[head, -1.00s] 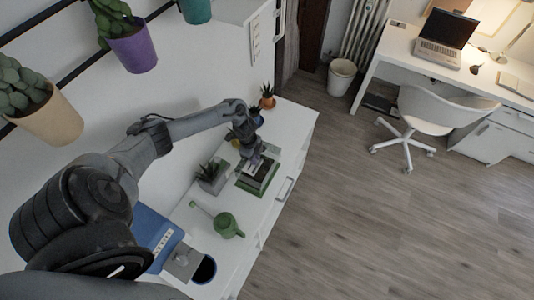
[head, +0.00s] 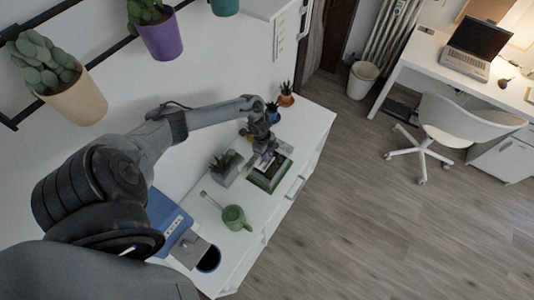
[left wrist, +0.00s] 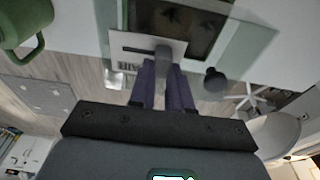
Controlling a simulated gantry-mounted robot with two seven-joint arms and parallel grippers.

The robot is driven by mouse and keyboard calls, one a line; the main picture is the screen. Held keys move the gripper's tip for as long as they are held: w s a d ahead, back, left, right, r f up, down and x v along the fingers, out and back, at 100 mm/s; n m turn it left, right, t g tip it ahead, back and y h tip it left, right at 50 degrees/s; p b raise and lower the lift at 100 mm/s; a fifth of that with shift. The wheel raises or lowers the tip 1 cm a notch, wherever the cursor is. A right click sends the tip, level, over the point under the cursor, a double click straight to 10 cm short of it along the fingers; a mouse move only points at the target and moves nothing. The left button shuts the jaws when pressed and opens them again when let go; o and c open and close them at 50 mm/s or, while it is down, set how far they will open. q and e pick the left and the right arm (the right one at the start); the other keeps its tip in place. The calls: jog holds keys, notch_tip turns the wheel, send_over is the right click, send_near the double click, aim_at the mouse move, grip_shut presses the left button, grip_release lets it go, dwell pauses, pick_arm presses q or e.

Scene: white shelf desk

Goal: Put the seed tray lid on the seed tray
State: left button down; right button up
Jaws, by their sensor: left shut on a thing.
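The seed tray (head: 266,187) is a dark green box with dark soil, standing on the white shelf desk. In the left wrist view the tray's dark inside (left wrist: 178,20) shows through a pale, see-through panel. This panel looks like the seed tray lid (left wrist: 245,42). My left gripper (head: 266,155) is over the tray in the head view. Its purple fingers (left wrist: 165,72) are shut on a grey grip at the lid's edge. Whether the lid touches the tray or hangs above it I cannot tell. My right gripper is not in view.
A grey planter (head: 226,168) stands just left of the tray, and a green watering can (head: 235,217) stands nearer. Small pots (head: 286,98) stand at the far end.

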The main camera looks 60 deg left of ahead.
pick_arm(q)
notch_tip(320, 180, down, 6)
jog(key=b, duration=0.4)
jog(key=shift+b, duration=0.3)
jog(key=shift+f, duration=0.1)
dwell(0.4)
jog(key=c, duration=1)
grip_release()
jog(key=r, duration=0.3)
jog(key=a+r, duration=0.1)
jog(key=r, duration=0.6)
jog(key=shift+s+a+r, duration=0.2)
jog(key=shift+s+r, duration=0.15)
jog(key=shift+s, duration=0.05)
jog(key=shift+d+p, duration=0.1)
jog(key=shift+p, duration=0.2)
